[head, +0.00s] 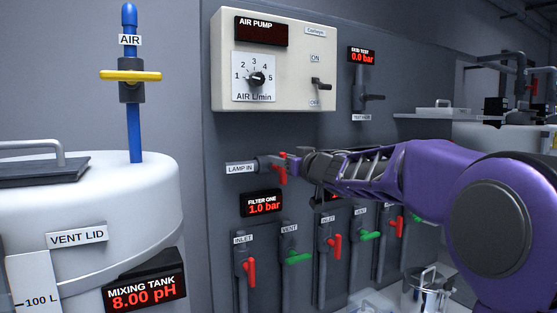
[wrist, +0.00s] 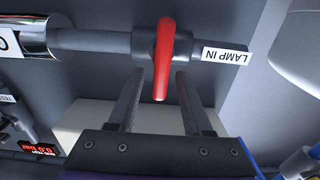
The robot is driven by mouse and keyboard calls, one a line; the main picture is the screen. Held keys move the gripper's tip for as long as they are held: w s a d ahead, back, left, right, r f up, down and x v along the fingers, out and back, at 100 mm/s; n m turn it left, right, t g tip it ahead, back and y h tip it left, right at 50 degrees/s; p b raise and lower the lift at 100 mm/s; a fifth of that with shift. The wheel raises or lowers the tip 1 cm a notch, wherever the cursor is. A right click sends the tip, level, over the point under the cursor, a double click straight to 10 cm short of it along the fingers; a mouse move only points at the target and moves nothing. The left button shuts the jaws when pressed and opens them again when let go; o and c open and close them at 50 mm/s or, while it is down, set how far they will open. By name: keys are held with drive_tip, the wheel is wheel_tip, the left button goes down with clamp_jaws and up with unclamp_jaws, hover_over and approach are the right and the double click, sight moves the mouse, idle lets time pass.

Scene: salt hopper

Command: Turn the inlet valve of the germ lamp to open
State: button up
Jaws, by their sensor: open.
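The lamp inlet valve has a red lever handle (head: 282,171) on a grey horizontal pipe, beside the LAMP IN label (head: 240,168). In the wrist view the red handle (wrist: 166,50) stands crosswise to the pipe, and the label (wrist: 227,56) is upside down to its right. My gripper (head: 296,163) reaches in from the right at the valve. In the wrist view my gripper (wrist: 159,76) is open, with one finger on each side of the handle's lower end. Gaps show between the handle and both fingers. The germ lamp itself is not clearly identifiable.
The air pump box (head: 265,60) is mounted above the valve. The filter one display (head: 262,204) reads 1.0 bar below it. Several red and green valve handles, including a red inlet handle (head: 250,271), sit lower down. The mixing tank (head: 100,200) stands at left.

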drive_tip(key=shift+w, duration=0.1)
clamp_jaws()
idle(0.3)
drive_tip(key=shift+a, duration=0.1)
drive_tip(key=n+b, duration=0.1)
drive_tip(key=n, duration=0.3)
drive_tip(key=s+a+f+n+b, duration=0.1)
drive_tip(key=n, duration=0.3)
drive_tip(key=a+n+b, duration=0.1)
drive_tip(key=n, duration=0.4)
drive_tip(key=shift+s+f, duration=0.2)
drive_tip(key=shift+f, duration=0.1)
drive_tip(key=shift+f+n+b, duration=0.2)
drive_tip(key=shift+n+b, duration=0.3)
drive_tip(key=shift+n, duration=0.65)
drive_tip(key=shift+f+n+b, duration=0.15)
drive_tip(key=shift+n+b, duration=0.35)
drive_tip(key=shift+n, duration=0.65)
